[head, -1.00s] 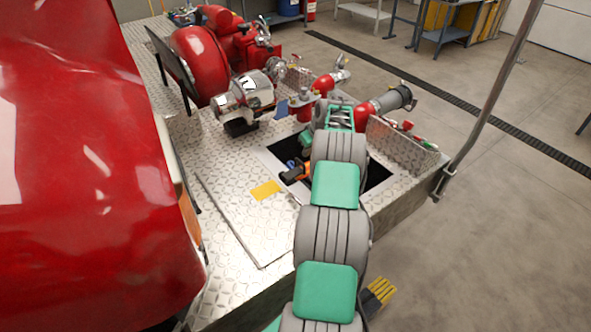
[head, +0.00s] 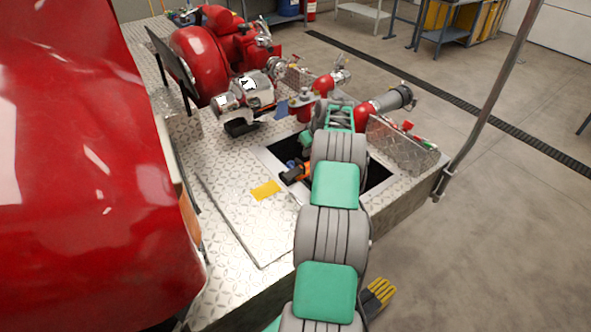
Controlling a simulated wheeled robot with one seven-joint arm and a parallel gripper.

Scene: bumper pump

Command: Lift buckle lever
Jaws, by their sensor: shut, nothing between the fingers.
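My arm reaches up the middle of the head view to a square opening (head: 378,172) in the metal deck. Its far links (head: 340,118) bend over the opening, and my gripper is hidden behind or below them. A small black and orange part (head: 298,173) shows at the left of the opening, with a bit of blue beside it. I cannot tell whether that part is the buckle lever. No other buckle lever can be made out, and contact with one cannot be seen.
A large red body (head: 90,170) fills the left. Red and chrome pump fittings (head: 247,92) stand beyond the opening. A metal pole (head: 490,100) rises at the right. A yellow label (head: 266,190) lies on the tread-plate deck (head: 225,205).

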